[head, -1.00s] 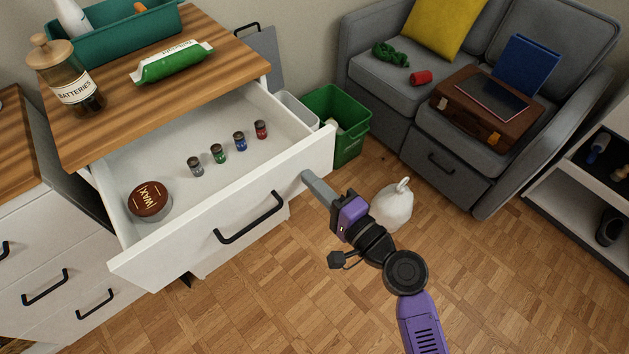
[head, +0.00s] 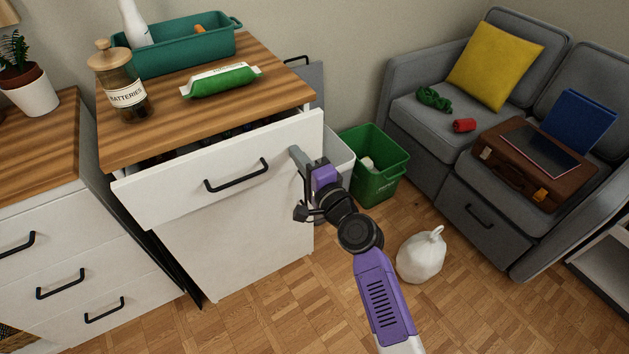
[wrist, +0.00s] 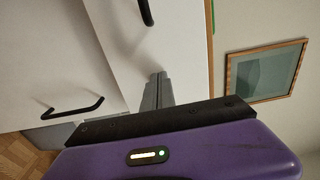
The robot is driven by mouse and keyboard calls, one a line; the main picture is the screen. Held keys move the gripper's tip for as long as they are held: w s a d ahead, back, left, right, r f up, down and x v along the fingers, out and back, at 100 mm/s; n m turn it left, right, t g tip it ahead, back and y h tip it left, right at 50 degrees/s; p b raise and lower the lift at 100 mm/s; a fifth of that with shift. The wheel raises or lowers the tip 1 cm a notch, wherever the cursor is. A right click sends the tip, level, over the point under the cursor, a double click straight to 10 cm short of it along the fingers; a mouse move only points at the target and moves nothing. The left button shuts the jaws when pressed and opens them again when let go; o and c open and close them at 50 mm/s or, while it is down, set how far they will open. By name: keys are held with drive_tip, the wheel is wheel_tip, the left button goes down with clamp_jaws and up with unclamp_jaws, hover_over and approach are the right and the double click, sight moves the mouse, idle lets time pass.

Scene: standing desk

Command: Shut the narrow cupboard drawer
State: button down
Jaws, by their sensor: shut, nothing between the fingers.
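The narrow cupboard's white drawer (head: 220,173) shows in the head view below the wooden top, with a black bar handle (head: 237,176). It stands a little way out, and a thin dark gap shows above its front. The things inside are mostly hidden. My gripper (head: 297,155) is shut and empty, with its fingertips at the right end of the drawer front, right of the handle. In the wrist view the closed fingers (wrist: 159,80) point at the white front (wrist: 180,50) and seem to touch it.
On the cupboard top (head: 170,125) stand a batteries jar (head: 128,98), a green packet (head: 222,82) and a teal bin (head: 190,47). A green bin (head: 375,170) and a white bag (head: 421,257) are on the floor to the right. Open floor lies in front.

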sight(288, 143)
drive_tip(key=b+x, duration=0.1)
drive_tip(key=x, duration=0.3)
drive_tip(key=shift+w+a+f+b, duration=0.1)
drive_tip(key=shift+w+a+b, duration=0.15)
drive_tip(key=shift+w+b, duration=0.05)
drive_tip(key=shift+w+a+r, duration=0.1)
drive_tip(key=shift+w+r, duration=0.1)
drive_tip(key=shift+r, duration=0.1)
